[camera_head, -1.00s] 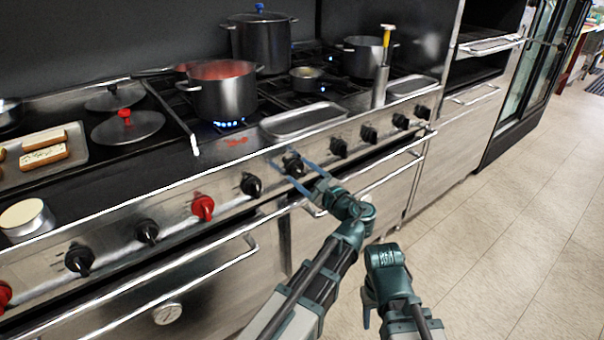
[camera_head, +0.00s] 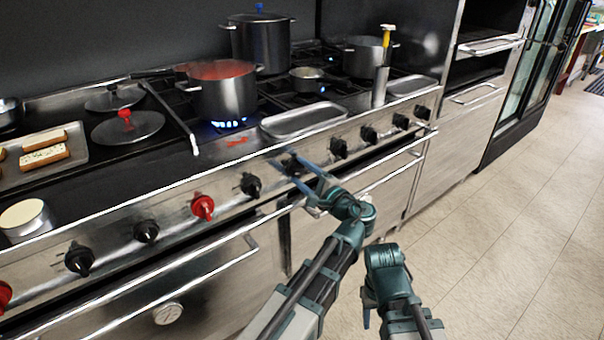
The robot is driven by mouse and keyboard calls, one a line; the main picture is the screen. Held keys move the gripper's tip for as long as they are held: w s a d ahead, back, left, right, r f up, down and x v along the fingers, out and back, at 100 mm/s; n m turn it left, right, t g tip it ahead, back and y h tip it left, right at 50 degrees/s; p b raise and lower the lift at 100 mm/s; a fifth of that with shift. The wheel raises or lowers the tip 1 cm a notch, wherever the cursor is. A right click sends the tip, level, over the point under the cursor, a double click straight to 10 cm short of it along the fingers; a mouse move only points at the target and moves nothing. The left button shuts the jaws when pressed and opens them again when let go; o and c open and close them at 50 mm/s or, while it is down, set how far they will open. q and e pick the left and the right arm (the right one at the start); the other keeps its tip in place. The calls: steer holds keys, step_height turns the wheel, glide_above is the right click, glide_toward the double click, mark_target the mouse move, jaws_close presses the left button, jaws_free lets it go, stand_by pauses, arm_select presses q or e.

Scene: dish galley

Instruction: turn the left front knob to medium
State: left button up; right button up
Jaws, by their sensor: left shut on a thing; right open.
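The left front knob (camera_head: 291,166) is a black knob on the steel control panel, below and to the right of the red-filled pot (camera_head: 225,95). My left gripper (camera_head: 287,160) is shut on this knob, with one blue finger on each side of it. The fingers partly hide the knob, so I cannot read its setting. A blue flame (camera_head: 229,124) burns under the red-filled pot. My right gripper (camera_head: 369,311) is open and empty, low in front of the range and away from the panel.
Other black knobs (camera_head: 339,148) and a red knob (camera_head: 203,206) sit along the panel. An oven handle (camera_head: 383,176) juts out below. A steel tray (camera_head: 303,120) and a container with a yellow-handled tool (camera_head: 381,85) stand above. The floor at right is clear.

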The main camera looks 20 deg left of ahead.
stand_by(0.3)
arm_select(q)
steer(key=o, duration=1.4)
steer(key=shift+c, duration=0.2)
